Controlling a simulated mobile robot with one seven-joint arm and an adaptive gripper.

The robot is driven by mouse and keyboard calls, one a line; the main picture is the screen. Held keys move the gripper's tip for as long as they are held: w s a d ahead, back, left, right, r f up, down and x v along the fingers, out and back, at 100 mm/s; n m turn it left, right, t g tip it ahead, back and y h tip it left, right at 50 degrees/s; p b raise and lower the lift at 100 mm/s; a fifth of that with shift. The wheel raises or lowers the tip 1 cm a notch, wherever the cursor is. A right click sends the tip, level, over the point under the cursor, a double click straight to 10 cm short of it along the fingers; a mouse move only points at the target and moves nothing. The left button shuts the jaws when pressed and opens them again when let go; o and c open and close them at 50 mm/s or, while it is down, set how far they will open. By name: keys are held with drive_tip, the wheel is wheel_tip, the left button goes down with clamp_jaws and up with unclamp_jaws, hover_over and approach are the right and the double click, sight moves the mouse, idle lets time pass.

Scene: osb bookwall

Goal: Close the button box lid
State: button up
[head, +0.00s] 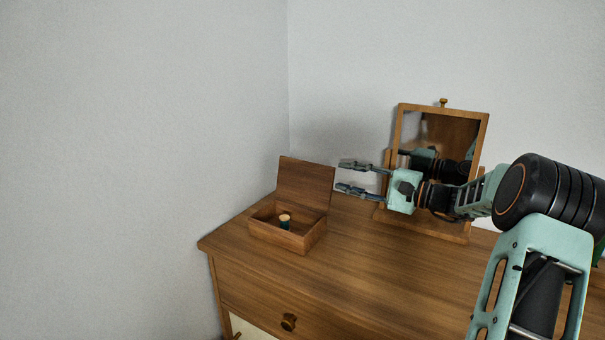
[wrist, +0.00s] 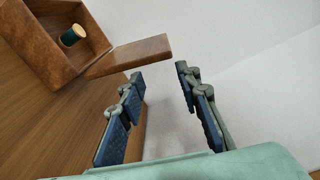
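The wooden button box (head: 288,235) stands on the left part of the dresser top. Its lid (head: 305,185) is open and stands up, leaning slightly back, along the far edge. A small spool with dark green thread (head: 285,221) is inside the box. My gripper (head: 348,177) is open and empty, to the right of the lid and apart from it. In the wrist view the box (wrist: 50,65) is at the upper left, the spool (wrist: 73,36) shows in it, and the lid (wrist: 130,55) lies beyond the open fingers (wrist: 158,82).
A wooden-framed tilting mirror (head: 443,135) stands behind my gripper and reflects it. The dresser top (head: 370,270) is clear in front and to the right of the box. Grey walls meet in a corner behind the dresser. A drawer with a knob (head: 289,321) is below.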

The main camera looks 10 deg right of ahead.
sight(309, 168)
drive_tip(key=b+x, duration=0.1)
drive_tip(key=x, duration=1)
drive_tip(key=shift+w+a+f+b, duration=0.1)
drive_tip(key=shift+w+a+b, duration=0.1)
drive_tip(key=shift+a+b, duration=0.15)
clamp_jaws()
